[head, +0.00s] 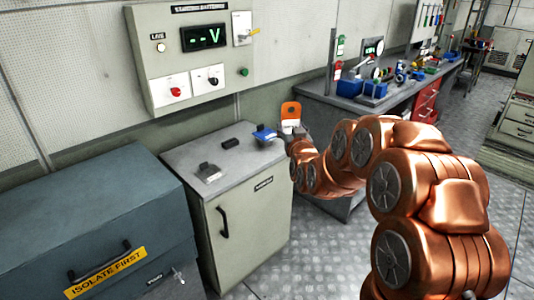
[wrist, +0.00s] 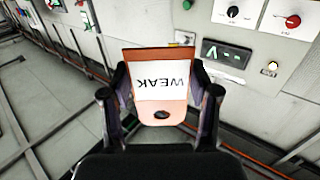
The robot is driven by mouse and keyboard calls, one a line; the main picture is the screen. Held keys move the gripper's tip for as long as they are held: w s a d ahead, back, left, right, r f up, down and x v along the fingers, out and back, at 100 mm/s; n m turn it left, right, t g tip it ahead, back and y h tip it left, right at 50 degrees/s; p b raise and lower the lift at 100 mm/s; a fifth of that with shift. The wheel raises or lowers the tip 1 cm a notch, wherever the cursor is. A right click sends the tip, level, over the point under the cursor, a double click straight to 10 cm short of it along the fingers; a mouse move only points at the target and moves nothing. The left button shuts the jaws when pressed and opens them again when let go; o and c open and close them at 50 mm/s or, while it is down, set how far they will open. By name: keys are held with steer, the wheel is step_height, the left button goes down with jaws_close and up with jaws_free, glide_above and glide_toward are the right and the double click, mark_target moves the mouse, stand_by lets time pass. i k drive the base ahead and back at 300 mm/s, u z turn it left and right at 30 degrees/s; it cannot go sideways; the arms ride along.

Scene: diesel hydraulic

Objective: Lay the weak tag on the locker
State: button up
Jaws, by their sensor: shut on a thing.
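The weak tag (head: 290,110) is orange with a white label; in the wrist view the tag (wrist: 161,85) shows the word WEAK upside down and a dark hole near its lower edge. My gripper (wrist: 161,95) is shut on the tag, a finger on each side. In the head view my gripper (head: 291,131) holds the tag upright at the back right corner of the locker. The locker (head: 247,222) is a pale cabinet with a grey top (head: 226,157), a black handle and a dark label. Its front and top show clearly in the head view.
On the locker top lie a blue item (head: 264,134), a black block (head: 230,143) and a grey item with a pale label (head: 208,172). A blue-grey chest (head: 90,215) marked ISOLATE FIRST stands left. A meter panel (head: 196,55) hangs behind. A cluttered workbench (head: 390,95) stands behind right.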

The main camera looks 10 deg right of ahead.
mark_target(246, 161)
steer(key=z, duration=0.55)
steer(key=i, duration=1.1)
steer(key=u, duration=2.4)
